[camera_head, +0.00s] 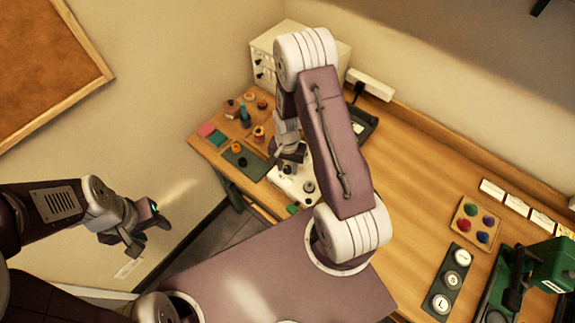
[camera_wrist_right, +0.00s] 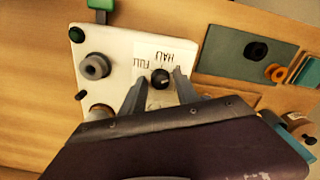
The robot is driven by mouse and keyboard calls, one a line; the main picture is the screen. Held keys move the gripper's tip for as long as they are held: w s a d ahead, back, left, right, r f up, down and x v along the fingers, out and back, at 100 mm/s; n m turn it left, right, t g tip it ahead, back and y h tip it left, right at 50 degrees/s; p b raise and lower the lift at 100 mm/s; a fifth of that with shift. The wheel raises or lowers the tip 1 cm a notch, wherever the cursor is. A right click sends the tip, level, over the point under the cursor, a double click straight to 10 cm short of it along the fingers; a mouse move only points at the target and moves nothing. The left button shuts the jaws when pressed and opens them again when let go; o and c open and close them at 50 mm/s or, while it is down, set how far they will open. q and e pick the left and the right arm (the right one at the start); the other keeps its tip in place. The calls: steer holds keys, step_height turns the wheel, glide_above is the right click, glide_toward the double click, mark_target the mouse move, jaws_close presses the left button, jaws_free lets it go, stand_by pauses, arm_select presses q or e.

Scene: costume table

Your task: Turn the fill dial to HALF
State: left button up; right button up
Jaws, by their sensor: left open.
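The fill dial (camera_wrist_right: 160,78) is a small dark knob on a white panel (camera_wrist_right: 118,48). The printed words FULL and HALF show beside it, upside down in the right wrist view. I cannot tell for sure which mark the dial points at. My right gripper (camera_wrist_right: 158,88) is open, with a fingertip on either side of the dial; contact is not clear. In the head view the white panel (camera_head: 284,184) lies below my right gripper (camera_head: 289,153), which partly hides it. My left gripper (camera_head: 150,238) is open and empty, off the table at the left.
The panel also carries a grey round knob (camera_wrist_right: 95,66) and a green part (camera_wrist_right: 101,5). A dark green mat (camera_wrist_right: 245,48) with small round pieces lies beside it. In the head view, a tray of coloured balls (camera_head: 476,224) and a green machine (camera_head: 550,265) stand at the right.

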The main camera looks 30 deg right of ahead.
jaws_close()
steer(key=shift+n, duration=0.3)
steer(key=n, duration=0.5)
steer(key=shift+w+n+b, duration=0.1)
steer(key=shift+n+b, duration=0.3)
steer(key=n, duration=0.5)
steer(key=shift+n, duration=0.3)
steer(key=shift+r, duration=0.1)
steer(key=shift+o, duration=2.2)
jaws_free()
